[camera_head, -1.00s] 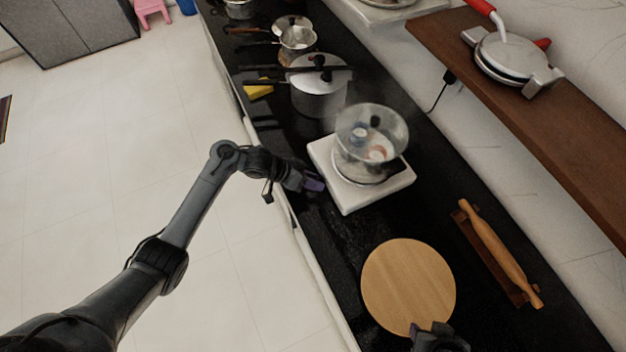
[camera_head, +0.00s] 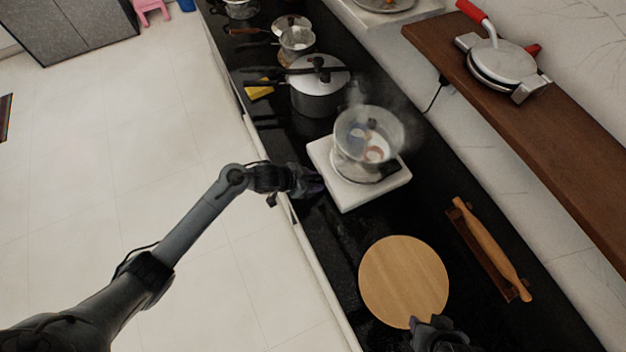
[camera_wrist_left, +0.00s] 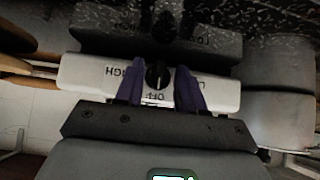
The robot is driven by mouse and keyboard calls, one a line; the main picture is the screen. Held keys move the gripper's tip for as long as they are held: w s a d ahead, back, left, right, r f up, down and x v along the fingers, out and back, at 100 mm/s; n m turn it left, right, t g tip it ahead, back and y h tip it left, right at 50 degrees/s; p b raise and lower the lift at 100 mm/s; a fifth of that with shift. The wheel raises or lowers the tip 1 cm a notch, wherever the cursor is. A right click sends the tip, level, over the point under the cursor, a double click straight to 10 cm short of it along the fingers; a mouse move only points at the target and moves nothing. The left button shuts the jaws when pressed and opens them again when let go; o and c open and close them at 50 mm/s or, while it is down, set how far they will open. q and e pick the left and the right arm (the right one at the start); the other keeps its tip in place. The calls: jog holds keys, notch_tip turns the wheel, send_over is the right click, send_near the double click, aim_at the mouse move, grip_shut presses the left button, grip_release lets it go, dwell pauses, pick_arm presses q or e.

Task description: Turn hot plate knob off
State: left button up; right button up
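The white hot plate (camera_head: 345,189) stands on the black counter in the head view, with a steaming glass pot (camera_head: 372,140) on it. In the left wrist view its white front panel (camera_wrist_left: 85,73) carries upside-down lettering and a round black knob (camera_wrist_left: 157,74). My left gripper (camera_head: 318,184) is at the hot plate's front left side. In the wrist view its two purple fingers (camera_wrist_left: 160,84) are apart, one on each side of the knob; I cannot tell whether they touch it. My right gripper (camera_head: 432,326) shows only partly at the bottom edge, by the round board.
A round wooden board (camera_head: 404,280) and a rolling pin (camera_head: 490,247) lie nearer on the counter. A lidded pot (camera_head: 318,98) stands beyond the hot plate. A wooden shelf (camera_head: 540,125) runs along the right wall.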

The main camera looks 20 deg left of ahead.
pick_arm(q)
jog(key=shift+s+a+r, duration=0.2)
jog(key=shift+r, duration=0.2)
pick_arm(e)
jog(key=shift+r, duration=0.2)
pick_arm(q)
jog(key=p+v, duration=0.2)
jog(key=v, duration=0.7)
jog(key=shift+s+a+r, duration=0.15)
jog(key=shift+s+r, duration=0.1)
jog(key=shift+r, duration=0.05)
pick_arm(e)
notch_tip(320, 180, up, 2)
jog(key=shift+r, duration=0.1)
pick_arm(q)
jog(key=shift+f, duration=0.1)
